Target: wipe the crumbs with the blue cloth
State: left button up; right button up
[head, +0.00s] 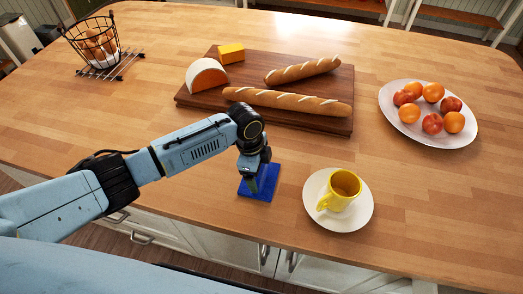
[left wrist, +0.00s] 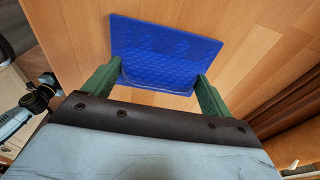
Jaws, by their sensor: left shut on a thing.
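The blue cloth (head: 268,188) lies near the front edge of the wooden island, left of the yellow cup. My left gripper (head: 254,184) points down onto the cloth's left part and is shut on it. In the left wrist view the blue cloth (left wrist: 165,52) shows as a flat, textured square between the two green fingers of my left gripper (left wrist: 160,88). I cannot make out any crumbs in either view. My right gripper is not in view.
A yellow cup (head: 340,189) on a white saucer (head: 359,215) stands right of the cloth. Behind is a cutting board (head: 240,75) with bread and cheese. A fruit plate (head: 391,88) is at right, a wire basket (head: 70,38) at far left. The island's left middle is clear.

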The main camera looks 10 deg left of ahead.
pick_arm(q)
notch_tip(320, 180, up, 4)
jog(key=p, duration=0.3)
jog(key=shift+f, duration=0.1)
notch_tip(320, 180, up, 2)
jog(key=shift+d+r+p, duration=0.1)
jog(key=shift+r+p, duration=0.05)
jog(key=shift+p, duration=0.55)
jog(key=shift+r, duration=1.05)
